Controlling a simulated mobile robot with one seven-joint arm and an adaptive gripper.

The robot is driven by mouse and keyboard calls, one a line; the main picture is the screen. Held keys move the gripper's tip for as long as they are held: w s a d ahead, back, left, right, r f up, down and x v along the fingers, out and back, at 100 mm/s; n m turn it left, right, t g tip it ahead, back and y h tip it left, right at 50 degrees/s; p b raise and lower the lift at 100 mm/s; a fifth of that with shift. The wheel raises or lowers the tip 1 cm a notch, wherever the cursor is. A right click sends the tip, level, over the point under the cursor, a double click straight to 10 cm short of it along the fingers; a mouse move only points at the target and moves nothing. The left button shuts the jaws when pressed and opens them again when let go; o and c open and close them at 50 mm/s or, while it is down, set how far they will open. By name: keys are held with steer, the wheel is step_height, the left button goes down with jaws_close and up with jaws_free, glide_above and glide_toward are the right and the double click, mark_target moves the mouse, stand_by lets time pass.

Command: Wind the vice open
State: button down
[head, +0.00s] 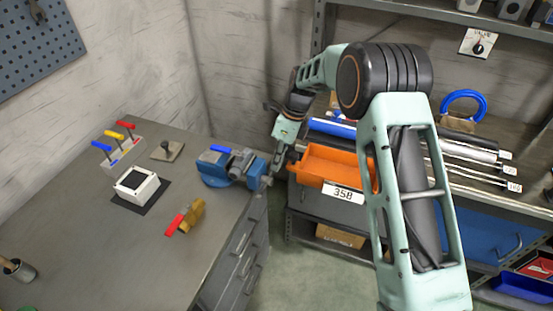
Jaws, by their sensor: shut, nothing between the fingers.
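The blue vice (218,171) stands at the right edge of the grey workbench (95,235), near its back corner. Its grey jaw part and screw end point right, past the bench edge. A blue-handled item shows just behind or on it; I cannot tell which. My gripper (272,176) points down at the screw end of the vice, just off the bench edge. It is shut with nothing between its fingers. Whether it touches the vice handle is too small to tell. The gap between the vice jaws is not clear from here.
An orange bin (325,164) labelled 358 sits on the shelf right of my gripper, close by. On the bench are a white box (137,186) on a dark mat, a brass valve with a red handle (187,216), and several coloured handles. The bench's front middle is clear.

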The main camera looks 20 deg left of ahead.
steer(key=shift+w+f+g, duration=0.15)
steer(key=shift+f+g, duration=0.35)
steer(key=shift+f, duration=0.1)
steer(key=shift+w+f+g, duration=0.15)
steer(key=shift+f+g, duration=0.35)
steer(key=shift+f, duration=0.05)
steer(key=shift+f, duration=0.1)
